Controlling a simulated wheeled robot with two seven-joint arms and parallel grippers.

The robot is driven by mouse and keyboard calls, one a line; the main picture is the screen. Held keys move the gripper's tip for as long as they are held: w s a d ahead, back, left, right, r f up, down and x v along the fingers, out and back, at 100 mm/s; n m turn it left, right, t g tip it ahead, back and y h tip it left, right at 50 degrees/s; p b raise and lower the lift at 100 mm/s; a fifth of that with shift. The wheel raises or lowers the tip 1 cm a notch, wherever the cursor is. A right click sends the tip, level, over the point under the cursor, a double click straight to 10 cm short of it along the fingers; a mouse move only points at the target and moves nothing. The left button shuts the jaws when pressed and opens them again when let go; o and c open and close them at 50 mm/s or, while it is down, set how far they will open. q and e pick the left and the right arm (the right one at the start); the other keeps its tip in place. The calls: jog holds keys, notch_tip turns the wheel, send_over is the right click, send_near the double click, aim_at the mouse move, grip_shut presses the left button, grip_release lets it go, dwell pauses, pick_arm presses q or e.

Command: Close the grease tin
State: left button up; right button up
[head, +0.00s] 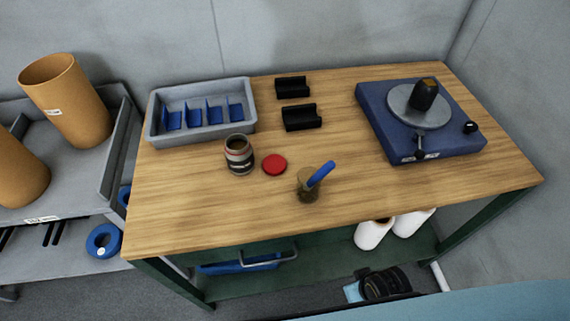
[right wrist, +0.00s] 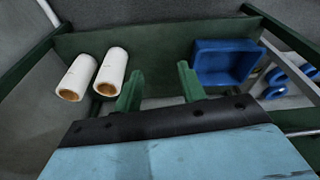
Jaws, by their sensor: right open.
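The grease tin (head: 239,157) stands upright on the wooden table in the head view, with a dark label band and its top open. A round red lid (head: 274,164) lies flat on the table just right of the tin, apart from it. My right gripper (right wrist: 157,78) shows in the right wrist view with its two green fingers spread and nothing between them. It faces the lower shelf, away from the tin and lid. My left gripper is in neither view.
A pot with a blue-handled tool (head: 310,186) stands right of the lid. A grey divided tray (head: 152,128), two black holders (head: 302,118) and a blue turntable device (head: 440,143) stand farther back. White rolls (right wrist: 112,70) and a blue bin (right wrist: 225,62) are below the tabletop.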

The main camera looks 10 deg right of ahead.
jog(key=s+d+f+b, duration=0.1)
jog(key=s+f, duration=0.8)
jog(key=f, duration=0.2)
jog(key=s+d+f+g+b, duration=0.1)
jog(key=s+d+f, duration=0.1)
jog(key=s+f, duration=0.7)
notch_tip(320, 180, down, 2)
jog(key=shift+f+g+b, duration=0.25)
jog(key=shift+g+b, duration=0.05)
jog(key=shift+b, duration=0.05)
jog(key=shift+d, duration=0.1)
